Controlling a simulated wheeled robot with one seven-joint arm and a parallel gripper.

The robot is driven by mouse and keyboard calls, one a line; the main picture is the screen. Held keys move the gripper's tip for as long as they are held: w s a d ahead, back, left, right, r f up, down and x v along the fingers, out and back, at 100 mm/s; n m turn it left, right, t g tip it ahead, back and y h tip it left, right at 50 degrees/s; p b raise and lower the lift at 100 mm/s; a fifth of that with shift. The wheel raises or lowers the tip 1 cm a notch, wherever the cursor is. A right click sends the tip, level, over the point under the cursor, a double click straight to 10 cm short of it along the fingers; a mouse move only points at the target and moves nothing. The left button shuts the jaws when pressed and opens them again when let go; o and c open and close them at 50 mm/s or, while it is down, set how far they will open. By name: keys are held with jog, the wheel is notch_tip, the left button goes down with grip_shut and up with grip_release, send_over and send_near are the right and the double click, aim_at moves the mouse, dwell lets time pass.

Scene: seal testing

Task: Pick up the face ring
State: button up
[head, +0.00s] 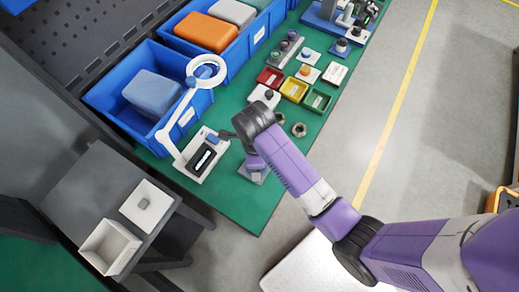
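Two small metal rings lie on the green work table (250,207), one (299,130) to the right of my wrist and one (280,119) just above it; I cannot tell which is the face ring. My arm reaches in from the lower right, and its dark wrist is over the table to the left of the rings. My gripper is mostly hidden by the wrist, and its fingers cannot be made out. I see nothing clearly held.
A white magnifier lamp (181,121) stands left of my wrist. Blue bins (205,102) line the table's back. Small red (270,77), yellow (294,89) and green (317,99) trays sit beyond the rings. A grey side stand (93,195) is at lower left.

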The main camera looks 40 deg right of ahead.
jog(key=shift+f, duration=0.2)
jog(key=c, duration=1.4)
jog(key=shift+r, duration=0.1)
